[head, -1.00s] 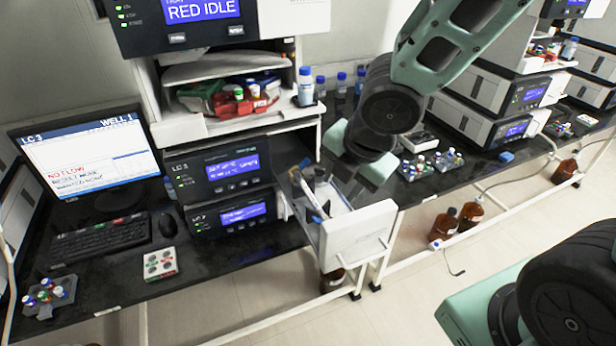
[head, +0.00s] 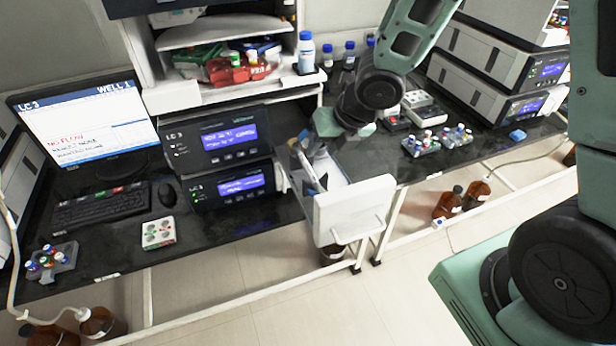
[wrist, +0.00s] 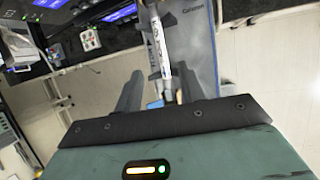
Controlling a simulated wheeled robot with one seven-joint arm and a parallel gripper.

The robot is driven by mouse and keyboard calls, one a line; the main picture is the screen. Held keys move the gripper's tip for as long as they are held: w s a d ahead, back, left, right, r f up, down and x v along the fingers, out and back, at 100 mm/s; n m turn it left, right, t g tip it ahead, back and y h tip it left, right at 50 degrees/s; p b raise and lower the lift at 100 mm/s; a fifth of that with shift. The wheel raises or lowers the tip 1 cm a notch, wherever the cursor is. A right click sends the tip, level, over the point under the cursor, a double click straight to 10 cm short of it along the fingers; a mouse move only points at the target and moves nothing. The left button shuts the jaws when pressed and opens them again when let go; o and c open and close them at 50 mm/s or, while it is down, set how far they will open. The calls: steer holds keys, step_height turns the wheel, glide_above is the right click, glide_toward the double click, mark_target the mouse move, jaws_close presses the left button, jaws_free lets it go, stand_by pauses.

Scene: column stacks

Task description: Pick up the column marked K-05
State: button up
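The open drawer (head: 354,208) with a white front sticks out beside the stacked instruments. The wrist view shows a white column (wrist: 161,48) with dark lettering too blurred to read with certainty as K-05. My gripper (wrist: 160,92) is open, its two grey fingers on either side of this column's line with gaps between. Blue and white ends show low between the fingers. Contact is not visible. In the head view my gripper (head: 318,150) is over the drawer, its fingertips unclear.
Stacked instruments (head: 222,140) stand left of the drawer, with a monitor (head: 88,130) and keyboard (head: 100,205) further left. Vial racks (head: 437,141) sit on the bench to the right. Brown bottles (head: 448,202) stand on the floor. Floor in front of the drawer is clear.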

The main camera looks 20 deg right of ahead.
mark_target(309, 168)
steer(key=shift+p+x, duration=0.55)
steer(key=shift+x, duration=3.35)
steer(key=shift+d, duration=0.1)
jaws_close()
